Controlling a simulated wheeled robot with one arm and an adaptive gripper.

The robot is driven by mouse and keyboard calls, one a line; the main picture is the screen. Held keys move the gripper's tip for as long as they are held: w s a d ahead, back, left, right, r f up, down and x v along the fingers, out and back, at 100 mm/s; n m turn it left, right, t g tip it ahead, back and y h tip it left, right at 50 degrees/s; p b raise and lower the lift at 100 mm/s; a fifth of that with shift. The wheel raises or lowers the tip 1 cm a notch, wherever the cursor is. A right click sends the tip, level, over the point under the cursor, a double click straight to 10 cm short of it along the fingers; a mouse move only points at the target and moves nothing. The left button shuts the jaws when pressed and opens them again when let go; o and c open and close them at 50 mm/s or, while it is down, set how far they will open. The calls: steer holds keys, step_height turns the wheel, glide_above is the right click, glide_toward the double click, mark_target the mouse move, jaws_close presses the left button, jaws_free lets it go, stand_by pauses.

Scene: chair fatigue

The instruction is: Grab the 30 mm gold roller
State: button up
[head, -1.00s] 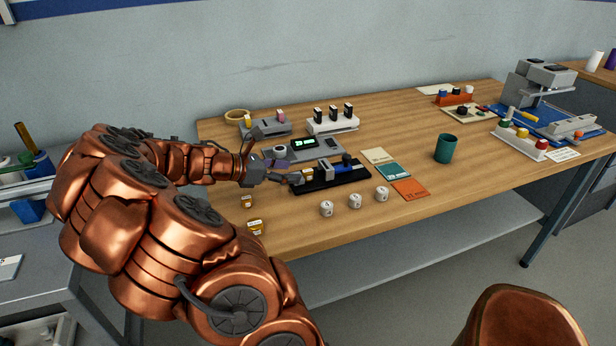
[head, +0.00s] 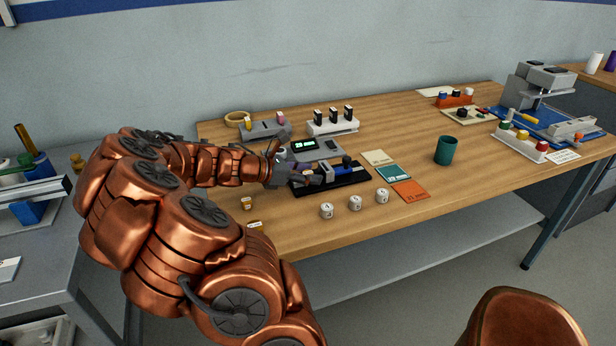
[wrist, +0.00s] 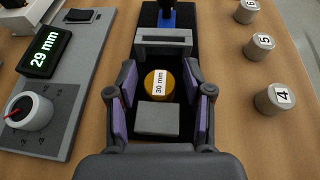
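The gold roller (wrist: 158,85), labelled "30 mm", sits in a black fixture (wrist: 165,30) in the wrist view, between a grey slotted block and a grey block nearer me. My gripper (wrist: 162,88) is open, with one purple-padded finger on each side of the roller. Gaps show between the pads and the roller, so it is not held. In the head view my gripper (head: 308,177) is low over the left part of the black fixture (head: 352,178) and hides the roller there.
A grey device with a display (wrist: 45,50) reading "29 mm" stands left of the fixture. Numbered metal cylinders (wrist: 274,98) stand to its right. Colored cards (head: 394,171) and a green cup (head: 445,150) are farther right on the table. Small gold-and-white pieces (head: 247,203) are near the left edge.

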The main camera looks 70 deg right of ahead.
mark_target(308, 173)
jaws_close()
steer(key=shift+r, duration=0.1)
stand_by(0.3)
steer(key=shift+r, duration=1.5)
steer(key=shift+s+a+r, duration=0.1)
steer(key=shift+a+r, duration=0.1)
steer(key=shift+a, duration=0.05)
steer(key=s+a, duration=0.2)
steer(key=a, duration=0.2)
steer(key=s+a+r, duration=0.1)
steer(key=s+a, duration=0.2)
steer(key=a, duration=0.1)
steer(key=s+a, duration=0.3)
steer(key=a, duration=0.2)
steer(key=shift+s+r, duration=0.1)
steer(key=shift+r, duration=0.1)
